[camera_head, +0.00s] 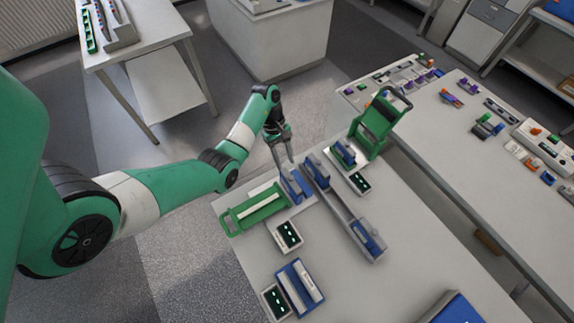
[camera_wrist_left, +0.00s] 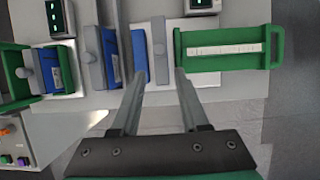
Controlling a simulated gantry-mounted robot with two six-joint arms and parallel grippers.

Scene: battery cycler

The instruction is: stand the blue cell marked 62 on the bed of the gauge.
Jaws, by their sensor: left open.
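My left gripper (camera_head: 287,163) is open, with its fingers pointing down over the near table. In the left wrist view its fingertips (camera_wrist_left: 160,74) are apart with nothing held between them. A blue upright piece (camera_head: 296,186) stands just below the fingers; in the wrist view it (camera_wrist_left: 138,50) lies by the left fingertip. I cannot read a 62 anywhere, nor tell which blue piece is the cell or which fixture is the gauge. My right gripper is not in view.
A green tray with a white strip (camera_head: 262,206) lies left of the blue piece. A long grey rail (camera_head: 345,213) lies to its right, and a green handled frame (camera_head: 368,135) stands behind. Small display boxes (camera_head: 288,236) and a blue-and-white fixture (camera_head: 299,287) stand nearer.

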